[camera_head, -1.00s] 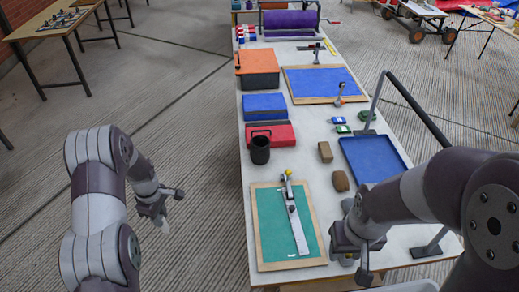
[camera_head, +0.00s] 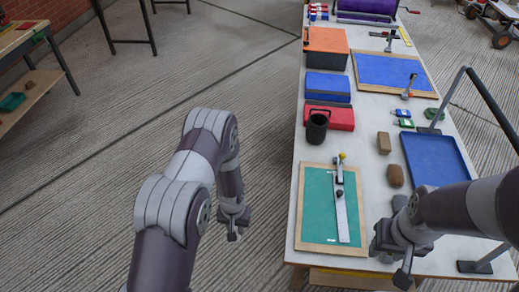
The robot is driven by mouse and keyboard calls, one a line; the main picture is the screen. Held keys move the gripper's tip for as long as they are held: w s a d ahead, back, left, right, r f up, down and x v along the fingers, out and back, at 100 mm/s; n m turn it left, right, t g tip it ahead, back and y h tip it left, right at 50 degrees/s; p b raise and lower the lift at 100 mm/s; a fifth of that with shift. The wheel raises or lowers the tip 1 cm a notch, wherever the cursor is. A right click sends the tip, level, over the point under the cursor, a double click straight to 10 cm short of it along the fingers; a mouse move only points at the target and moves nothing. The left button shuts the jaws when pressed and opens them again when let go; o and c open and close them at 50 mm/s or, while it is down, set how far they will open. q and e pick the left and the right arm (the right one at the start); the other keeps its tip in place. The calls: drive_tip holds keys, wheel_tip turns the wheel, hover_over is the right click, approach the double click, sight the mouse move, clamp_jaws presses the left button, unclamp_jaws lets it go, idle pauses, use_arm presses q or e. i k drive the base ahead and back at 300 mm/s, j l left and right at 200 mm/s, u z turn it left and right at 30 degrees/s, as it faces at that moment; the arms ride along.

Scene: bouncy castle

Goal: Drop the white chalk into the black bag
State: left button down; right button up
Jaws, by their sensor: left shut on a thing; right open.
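My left gripper (camera_head: 236,224) is shut, over the floor to the left of the table. The thing in it is hardly visible now; a pale slim piece showed at its fingers earlier, which looks like the white chalk. A small black open container (camera_head: 317,130) with a loop handle stands upright on the table, beyond the gripper and to its right. It is the only thing in view that resembles the black bag. My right gripper (camera_head: 392,256) is open over the table's near right part.
A green framed board (camera_head: 316,205) with a ruler-like slide lies at the table's near end. A red box (camera_head: 338,119), a blue box (camera_head: 327,87), brown blocks (camera_head: 395,176) and a blue tray (camera_head: 435,160) are near.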

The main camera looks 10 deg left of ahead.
sight(310, 136)
drive_tip(key=i+j, duration=0.3)
drive_tip(key=i+j+z, duration=0.1)
drive_tip(key=i+j, duration=0.2)
drive_tip(key=j, duration=0.2)
drive_tip(key=i+j, duration=0.3)
drive_tip(key=i+j+z, duration=0.1)
drive_tip(key=i+j, duration=0.2)
drive_tip(key=j, duration=0.2)
drive_tip(key=i+j, duration=0.25)
drive_tip(key=j, duration=0.2)
drive_tip(key=i+j+z, duration=0.1)
drive_tip(key=i+j, duration=0.2)
drive_tip(key=j, duration=0.15)
